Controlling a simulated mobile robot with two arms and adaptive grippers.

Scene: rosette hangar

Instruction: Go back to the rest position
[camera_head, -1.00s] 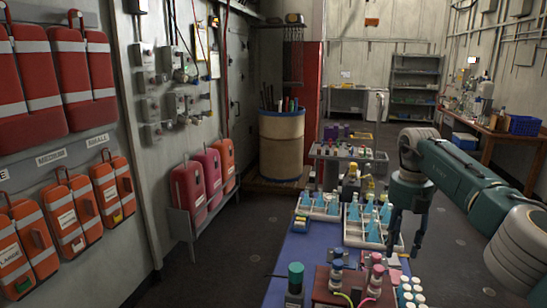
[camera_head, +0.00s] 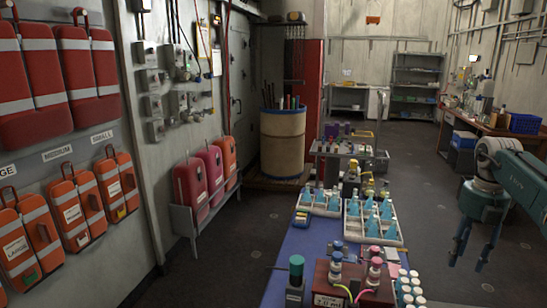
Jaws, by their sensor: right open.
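My right gripper (camera_head: 472,257) hangs at the right side of the view, fingers pointing down and apart, with nothing between them. It is over the open floor, to the right of the blue-topped table (camera_head: 292,247) and clear of it. My teal right arm (camera_head: 525,180) comes in from the right edge. My left gripper is not in view.
On the table stand white trays (camera_head: 353,232) of blue-capped bottles, a dark red box (camera_head: 325,285) with bottles, and a teal-capped bottle (camera_head: 295,275). A grey cart (camera_head: 345,148) stands behind. A wooden bench (camera_head: 480,125) lies back right. The floor right of the table is clear.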

